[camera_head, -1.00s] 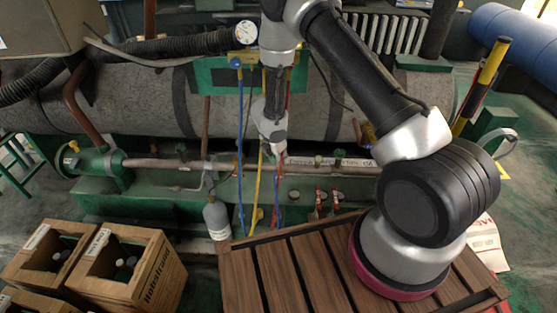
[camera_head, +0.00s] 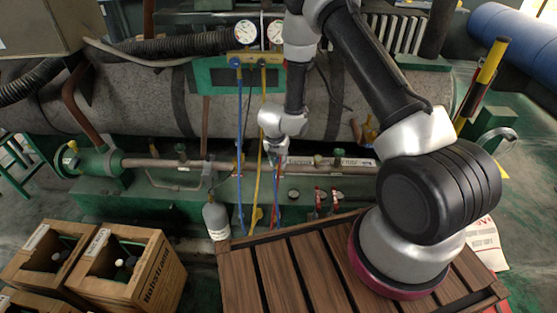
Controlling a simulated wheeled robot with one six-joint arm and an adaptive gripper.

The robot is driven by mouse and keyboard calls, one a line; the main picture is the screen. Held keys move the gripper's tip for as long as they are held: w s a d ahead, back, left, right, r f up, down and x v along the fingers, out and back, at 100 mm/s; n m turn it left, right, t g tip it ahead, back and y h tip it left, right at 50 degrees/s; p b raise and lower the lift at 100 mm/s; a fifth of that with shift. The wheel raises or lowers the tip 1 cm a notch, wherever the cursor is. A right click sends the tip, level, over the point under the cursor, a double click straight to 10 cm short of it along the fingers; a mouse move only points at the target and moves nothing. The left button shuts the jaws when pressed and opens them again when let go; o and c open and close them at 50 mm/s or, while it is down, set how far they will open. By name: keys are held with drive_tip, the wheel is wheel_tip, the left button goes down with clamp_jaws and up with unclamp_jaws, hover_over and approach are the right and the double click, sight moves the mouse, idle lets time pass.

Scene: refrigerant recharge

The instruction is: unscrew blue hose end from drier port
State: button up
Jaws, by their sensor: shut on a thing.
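My gripper (camera_head: 274,162) points down at the pipe line in the middle of the head view. It is shut on the blue hose end, which the fingers mostly hide. A short blue length of hose (camera_head: 276,196) shows just below the fingers. The blue hose (camera_head: 240,130) also hangs from the left side of the gauge manifold (camera_head: 244,62) and runs down past the pipe. The drier port is too small and too covered by my gripper to make out. I cannot tell whether the hose end is still on its thread.
A yellow hose (camera_head: 259,130) hangs close left of my gripper. Red-handled valves (camera_head: 320,200) stand to the right of it. A grey cylinder (camera_head: 215,218) stands lower left. A slatted wooden platform (camera_head: 285,270) is in front, with wooden crates (camera_head: 140,270) at left.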

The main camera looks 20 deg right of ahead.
sight(279, 157)
drive_tip(key=shift+n, duration=0.9)
drive_tip(key=shift+d, duration=0.1)
drive_tip(key=shift+n+y, duration=0.5)
drive_tip(key=shift+n, duration=0.5)
drive_tip(key=shift+w+v, duration=0.25)
drive_tip(key=shift+v, duration=1)
drive_tip(key=shift+w+v, duration=0.25)
drive_tip(key=shift+v, duration=1)
